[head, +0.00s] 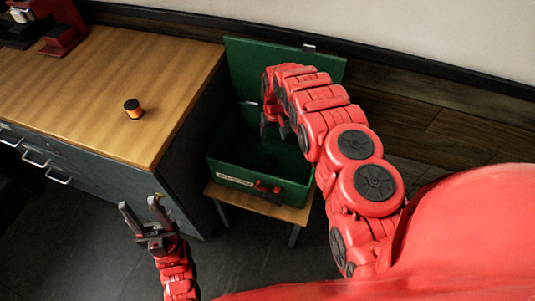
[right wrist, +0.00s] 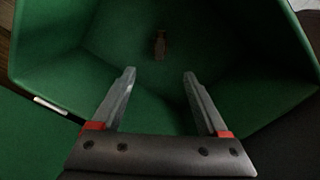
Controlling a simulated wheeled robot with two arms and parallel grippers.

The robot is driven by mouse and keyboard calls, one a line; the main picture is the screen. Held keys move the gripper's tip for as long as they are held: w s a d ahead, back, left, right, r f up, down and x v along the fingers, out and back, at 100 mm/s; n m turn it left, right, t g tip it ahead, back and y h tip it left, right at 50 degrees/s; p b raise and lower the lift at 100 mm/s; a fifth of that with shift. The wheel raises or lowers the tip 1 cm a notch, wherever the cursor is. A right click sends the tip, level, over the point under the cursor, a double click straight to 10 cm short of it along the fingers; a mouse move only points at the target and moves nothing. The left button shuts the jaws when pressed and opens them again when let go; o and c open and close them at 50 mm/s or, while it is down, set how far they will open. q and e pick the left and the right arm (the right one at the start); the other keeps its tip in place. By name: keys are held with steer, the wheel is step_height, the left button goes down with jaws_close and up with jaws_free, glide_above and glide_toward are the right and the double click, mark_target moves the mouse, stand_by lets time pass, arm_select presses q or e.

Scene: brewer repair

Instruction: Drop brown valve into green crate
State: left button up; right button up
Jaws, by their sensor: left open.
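The green crate (head: 225,170) stands open on a small wooden stool, with its lid (head: 240,62) raised at the back. In the right wrist view I look down into the crate (right wrist: 110,40). A small brownish piece, which looks like the brown valve (right wrist: 160,45), lies on its floor. My right gripper (head: 275,130) is over the crate's opening, pointing down. Its two fingers are apart with nothing between them in the right wrist view (right wrist: 160,85). My left gripper (head: 140,212) is open and empty, in front of the counter and left of the stool.
An orange and black cylindrical part (head: 133,108) stands on the wooden counter (head: 90,85). A red machine (head: 62,25) is at the counter's far left. The stool (head: 255,205) stands right of the counter's end. Much of the counter top is clear.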

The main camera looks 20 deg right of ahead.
step_height(320, 180, up, 17)
steer(key=p, duration=0.6)
steer(key=shift+r, duration=0.2)
stand_by(0.5)
